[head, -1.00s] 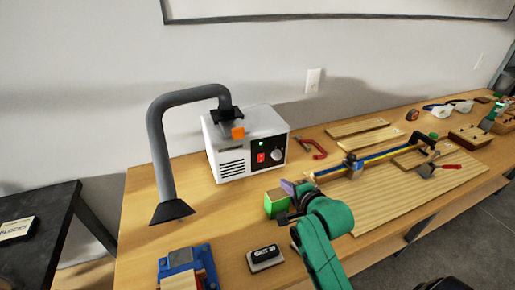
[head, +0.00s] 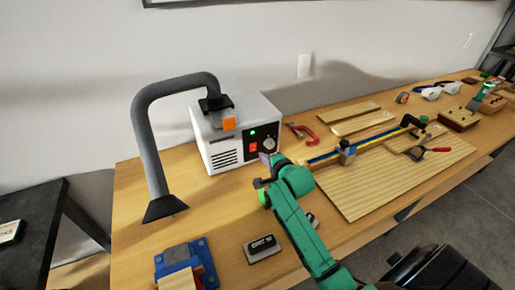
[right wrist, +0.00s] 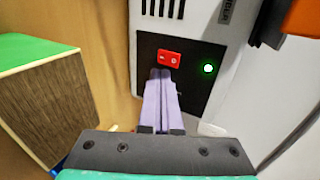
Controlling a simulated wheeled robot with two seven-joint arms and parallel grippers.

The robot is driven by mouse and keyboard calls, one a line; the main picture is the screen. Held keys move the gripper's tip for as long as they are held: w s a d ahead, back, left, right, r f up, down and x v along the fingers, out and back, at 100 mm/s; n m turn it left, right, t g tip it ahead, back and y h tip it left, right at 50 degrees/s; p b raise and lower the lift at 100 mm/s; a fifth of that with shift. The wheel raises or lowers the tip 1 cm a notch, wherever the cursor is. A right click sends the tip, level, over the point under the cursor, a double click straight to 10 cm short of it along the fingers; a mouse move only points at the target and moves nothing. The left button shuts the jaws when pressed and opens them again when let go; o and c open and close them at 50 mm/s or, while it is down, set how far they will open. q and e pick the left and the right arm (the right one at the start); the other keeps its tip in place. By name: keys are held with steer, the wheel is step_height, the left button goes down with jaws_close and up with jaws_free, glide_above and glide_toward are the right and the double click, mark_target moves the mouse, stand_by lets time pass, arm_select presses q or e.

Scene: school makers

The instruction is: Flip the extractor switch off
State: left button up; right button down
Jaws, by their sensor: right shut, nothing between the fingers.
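The extractor (head: 236,132) is a white box with a grey hose and a black hood, on the wooden bench. Its black front panel carries a red switch (head: 253,147), a lit green lamp (head: 252,132) and a round knob. In the right wrist view the red rocker switch (right wrist: 169,58) is close up, just past my fingertips. My right gripper (right wrist: 160,74) has its lilac fingers shut and empty, their tips at the switch's lower edge; I cannot tell if they touch. In the head view my right gripper (head: 267,158) is in front of the panel. My left gripper is not in view.
A green-topped wooden block (right wrist: 40,90) stands left of my fingers in the right wrist view. A sanding block (head: 262,248), a blue vise (head: 182,265) and a red clamp (head: 302,133) are nearby. Boards and a bar clamp lie to the right.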

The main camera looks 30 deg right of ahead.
mark_target(254, 146)
steer(key=w+p, duration=0.1)
steer(key=w, duration=0.4)
steer(key=shift+w+d, duration=0.1)
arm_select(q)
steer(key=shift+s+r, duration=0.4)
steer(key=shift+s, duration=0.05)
arm_select(e)
steer(key=shift+w+r+p, duration=0.1)
steer(key=shift+r+p, duration=0.2)
steer(key=shift+p, duration=0.25)
steer(key=shift+w+f, duration=0.1)
steer(key=shift+f, duration=0.2)
steer(key=shift+r+p, duration=0.85)
steer(key=shift+p, duration=0.15)
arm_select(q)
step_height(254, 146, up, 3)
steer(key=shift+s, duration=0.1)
